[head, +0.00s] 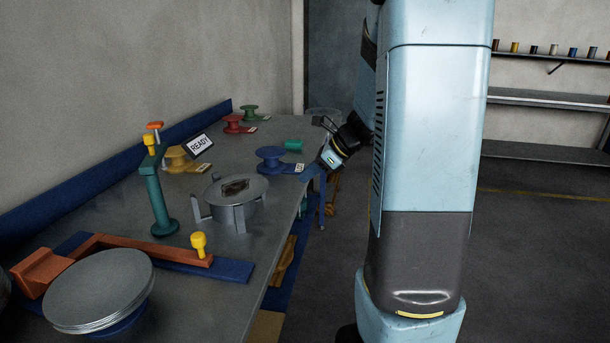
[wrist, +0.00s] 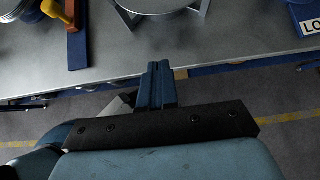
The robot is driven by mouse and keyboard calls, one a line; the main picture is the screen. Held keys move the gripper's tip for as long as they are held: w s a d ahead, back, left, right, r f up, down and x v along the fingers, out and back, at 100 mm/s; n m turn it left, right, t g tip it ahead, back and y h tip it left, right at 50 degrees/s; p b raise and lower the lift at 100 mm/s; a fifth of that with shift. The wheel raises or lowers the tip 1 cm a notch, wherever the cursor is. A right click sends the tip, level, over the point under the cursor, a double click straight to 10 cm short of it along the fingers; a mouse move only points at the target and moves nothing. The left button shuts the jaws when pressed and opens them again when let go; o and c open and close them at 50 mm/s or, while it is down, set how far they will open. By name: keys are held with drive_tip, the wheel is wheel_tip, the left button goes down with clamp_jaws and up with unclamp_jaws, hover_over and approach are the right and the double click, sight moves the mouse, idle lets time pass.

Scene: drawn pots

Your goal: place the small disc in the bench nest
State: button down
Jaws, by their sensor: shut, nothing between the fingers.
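A round metal fixture with upright posts (head: 237,215), which looks like the bench nest, stands mid-bench. A round grey top with a brown patch (head: 238,188) shows within its posts; I cannot tell whether this is a disc. Part of the fixture shows at the top of the wrist view (wrist: 152,8). A stack of large grey discs (head: 98,288) sits on a blue base at the near left. I cannot pick out the small disc for certain. My gripper (head: 309,173) is shut and empty at the bench's right edge, its blue fingers together in the wrist view (wrist: 160,72).
A teal post clamp (head: 158,195) and an orange bar with a yellow knob (head: 150,246) stand left of the fixture. A teal cylinder (head: 293,146) lies near my gripper.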

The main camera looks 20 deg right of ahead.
sight(261, 191)
drive_tip(key=w+a+f, duration=0.5)
drive_tip(key=a, duration=0.2)
drive_tip(key=shift+w+a+f, duration=0.25)
drive_tip(key=shift+w+a, duration=0.05)
drive_tip(key=shift+a, duration=0.1)
drive_tip(key=shift+a, duration=0.1)
drive_tip(key=shift+w+a, duration=0.9)
drive_tip(key=shift+a, duration=0.2)
drive_tip(key=shift+d, duration=0.1)
